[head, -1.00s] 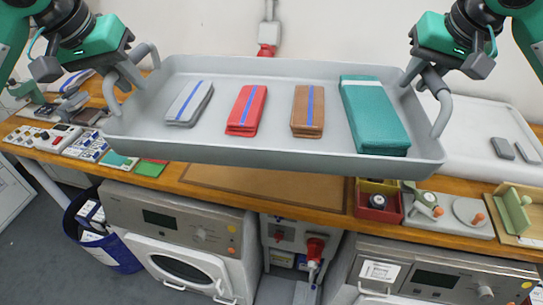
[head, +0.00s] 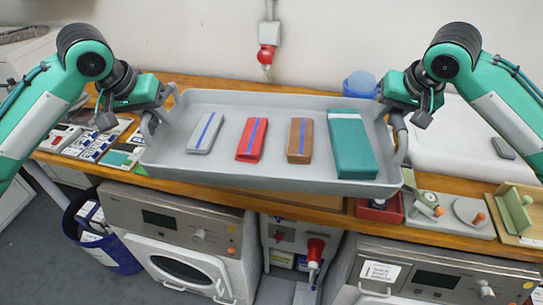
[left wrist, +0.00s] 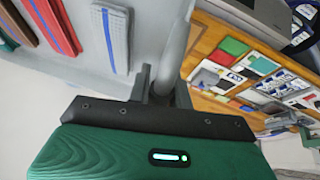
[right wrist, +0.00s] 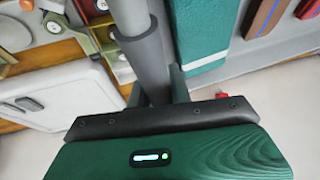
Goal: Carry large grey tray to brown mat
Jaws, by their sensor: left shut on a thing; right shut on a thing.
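The large grey tray (head: 265,181) hangs level or nearly so in the middle of the head view, over the wooden counter. It carries a grey (head: 205,132), a red (head: 251,140), a brown (head: 299,140) and a larger teal folded piece (head: 351,145). My left gripper (head: 150,117) is shut on its left handle, and my right gripper (head: 397,118) is shut on its right handle. The wrist views show both bars between the jaws. The brown mat (head: 300,199) lies below the tray, mostly hidden, with a front strip showing.
Small packs and cards (head: 92,143) lie on the counter at the left. A red bin (head: 380,211), a grey-green holder (head: 424,204) and a wooden stand (head: 516,213) are at the right. A blue tub (head: 360,84) stands behind the tray. A red plug (head: 266,57) hangs on the wall.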

